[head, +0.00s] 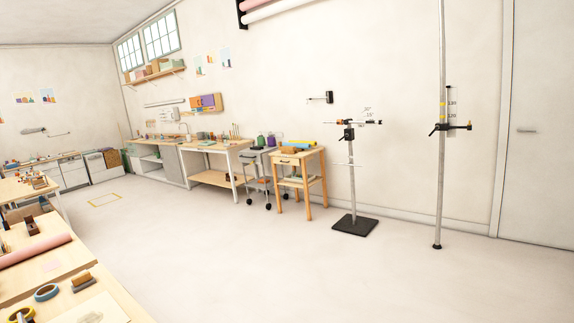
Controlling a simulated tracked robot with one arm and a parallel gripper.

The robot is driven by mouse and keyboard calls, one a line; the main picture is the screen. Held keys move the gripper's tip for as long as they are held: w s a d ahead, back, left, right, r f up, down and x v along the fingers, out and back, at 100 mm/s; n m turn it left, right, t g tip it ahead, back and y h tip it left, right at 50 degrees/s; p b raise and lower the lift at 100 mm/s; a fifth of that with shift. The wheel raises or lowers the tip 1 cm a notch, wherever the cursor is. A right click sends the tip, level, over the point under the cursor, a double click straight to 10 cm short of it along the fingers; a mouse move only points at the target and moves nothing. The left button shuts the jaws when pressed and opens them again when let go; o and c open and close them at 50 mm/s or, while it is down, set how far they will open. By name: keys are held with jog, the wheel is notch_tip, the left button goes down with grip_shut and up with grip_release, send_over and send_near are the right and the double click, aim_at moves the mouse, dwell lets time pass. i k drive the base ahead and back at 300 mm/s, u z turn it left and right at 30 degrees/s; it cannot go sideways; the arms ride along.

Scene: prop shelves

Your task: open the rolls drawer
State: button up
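No drawer in view can be read as the rolls drawer. A small wooden side table (313,162) against the back wall has what looks like a shallow closed drawer (289,162) with a dark knob under its top. A long workbench (226,151) stands left of it, with a pale front panel under its top. White cabinets (75,173) stand far off at the left; their fronts are too small to read. My gripper is not in view.
A wooden table (70,262) with a pink roll (35,250) and tape rings fills the lower left. A stand with a black base (355,225) and a tall pole (440,170) stand at the right. A grey door (540,130) is far right. The middle floor is open.

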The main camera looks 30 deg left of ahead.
aim_at(293, 158)
jog(key=u, duration=0.4)
jog(key=i, duration=1.85)
jog(key=u, duration=0.8)
jog(key=i, duration=1.7)
jog(key=u, duration=0.2)
jog(key=i, duration=3.25)
jog(key=z, duration=0.65)
jog(key=i, duration=2.05)
jog(key=z, duration=0.4)
